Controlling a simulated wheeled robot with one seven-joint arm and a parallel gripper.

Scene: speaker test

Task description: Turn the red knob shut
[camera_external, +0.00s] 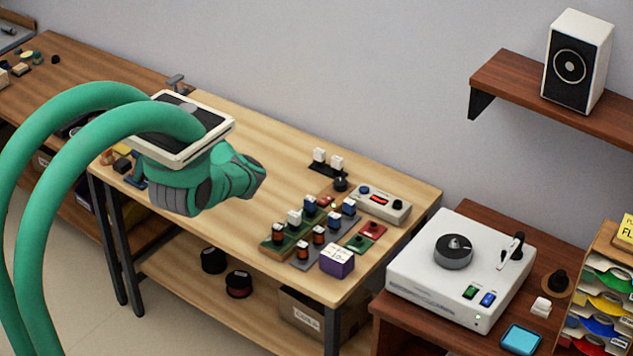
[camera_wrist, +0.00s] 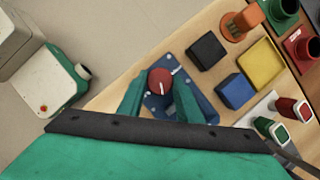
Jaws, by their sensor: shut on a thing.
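In the external view my arm covers the knob and hides my fingertips.
Right of the knob in the wrist view stand a black box (camera_wrist: 206,51), a blue box (camera_wrist: 235,91) and a yellow box (camera_wrist: 262,63). An orange part (camera_wrist: 240,24) is behind them. The wooden table (camera_external: 240,125) has bare room at its middle.

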